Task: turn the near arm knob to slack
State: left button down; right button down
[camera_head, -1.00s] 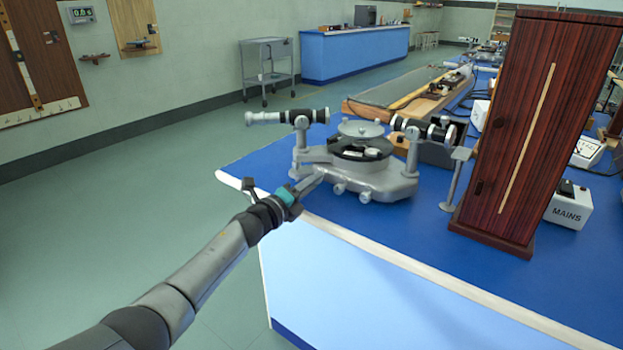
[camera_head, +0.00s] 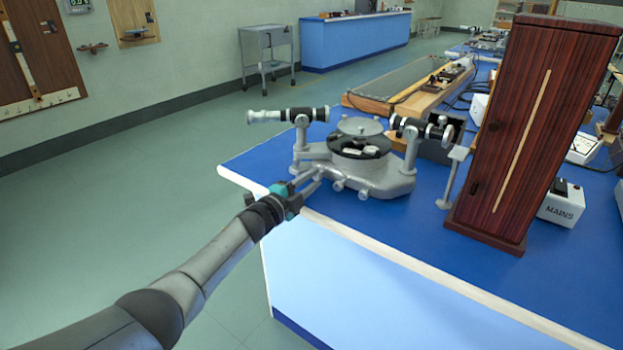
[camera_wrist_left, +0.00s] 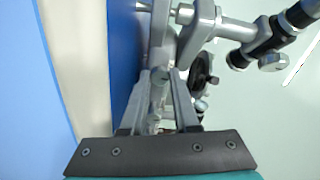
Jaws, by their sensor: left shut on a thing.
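The grey spectrometer (camera_head: 385,186) stands at the bench's near left corner, with a round table and two black-and-silver tubes. My left gripper (camera_head: 316,178) reaches its near left side from the left, low by the base. In the left wrist view my left gripper (camera_wrist_left: 160,82) has its two fingers on either side of a small grey knob (camera_wrist_left: 159,76), shut on it. I take this for the near arm knob; in the head view the fingers largely hide it. Two other small knobs (camera_head: 338,186) show along the base's near edge. My right gripper is not in view.
A tall dark wooden cabinet (camera_head: 530,130) stands right of the spectrometer, with a thin grey stand (camera_head: 452,180) between them. The blue bench top (camera_head: 400,230) is clear in front.

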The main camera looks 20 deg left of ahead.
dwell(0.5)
pick_arm(q)
jog(key=c, duration=0.7)
grip_release()
jog(key=shift+o, duration=0.2)
jog(key=shift+f, duration=0.1)
